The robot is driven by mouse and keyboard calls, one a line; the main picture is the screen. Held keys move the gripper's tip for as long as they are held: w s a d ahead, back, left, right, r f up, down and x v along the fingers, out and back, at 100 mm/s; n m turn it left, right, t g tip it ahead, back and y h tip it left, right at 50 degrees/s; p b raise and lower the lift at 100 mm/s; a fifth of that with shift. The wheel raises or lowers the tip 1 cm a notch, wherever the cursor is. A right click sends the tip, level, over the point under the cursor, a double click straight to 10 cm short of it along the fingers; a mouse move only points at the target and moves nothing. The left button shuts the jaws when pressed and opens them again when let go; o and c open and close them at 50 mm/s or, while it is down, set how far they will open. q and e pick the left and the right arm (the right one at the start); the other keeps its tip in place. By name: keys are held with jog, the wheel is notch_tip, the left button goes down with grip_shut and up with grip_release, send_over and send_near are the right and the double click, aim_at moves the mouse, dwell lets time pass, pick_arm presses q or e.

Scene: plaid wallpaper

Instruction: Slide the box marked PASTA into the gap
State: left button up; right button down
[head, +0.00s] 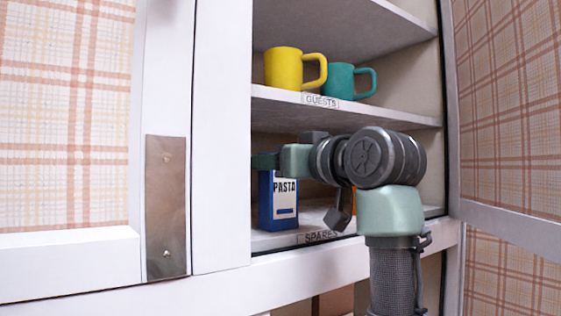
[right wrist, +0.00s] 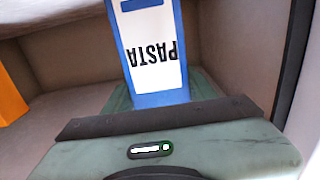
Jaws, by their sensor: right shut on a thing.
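The PASTA box (head: 278,205), blue with a white label, is upright on the SPARES shelf (head: 275,240), near the left side of the cabinet opening. I cannot tell whether its base touches the shelf. My right gripper (head: 268,161) reaches in from the right and is shut on the upper part of the box. In the right wrist view the box (right wrist: 156,52) appears upside down between the green fingers (right wrist: 160,92). An orange box (head: 353,203) stands to the right, mostly hidden behind my right arm; it also shows in the right wrist view (right wrist: 10,97). My left gripper is not in view.
A yellow mug (head: 284,69) and a teal mug (head: 338,81) stand on the GUESTS shelf (head: 275,95) above my arm. A white cabinet frame (head: 222,140) borders the opening on the left, and an open plaid door (head: 515,110) is on the right.

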jog(key=shift+w+d, duration=0.1)
jog(key=shift+c, duration=2)
grip_release()
jog(key=b+v, duration=0.3)
jog(key=v, duration=0.4)
jog(key=shift+s+d, duration=0.25)
jog(key=shift+s, duration=0.05)
